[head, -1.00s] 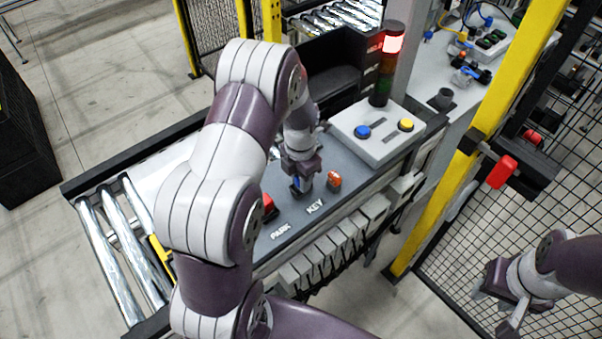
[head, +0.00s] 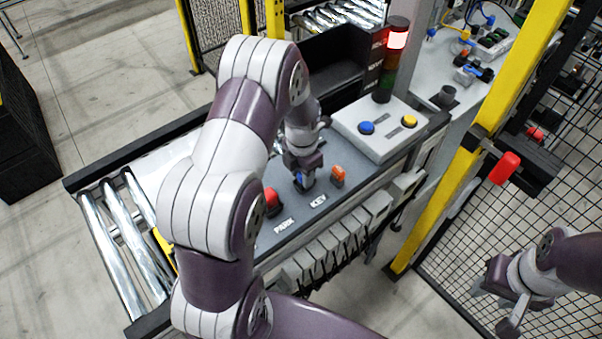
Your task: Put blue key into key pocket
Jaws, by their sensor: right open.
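The blue key (head: 299,178) shows as a small patch of blue between the fingers of my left gripper (head: 304,182). My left gripper points down just above or at the grey console top, behind the KEY label (head: 319,201), and looks shut on the key. The key pocket cannot be made out; the gripper covers the spot behind that label. I cannot tell whether the key touches the console. My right gripper (head: 500,302) is open and empty at the lower right, in front of the mesh fence, away from the console.
A red button (head: 271,198) stands left of the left gripper, by the PARK label, and an orange switch (head: 338,175) right of it. A box with blue and yellow buttons (head: 380,130) and a lit signal tower (head: 391,60) stand farther back. A yellow post (head: 450,185) is at right.

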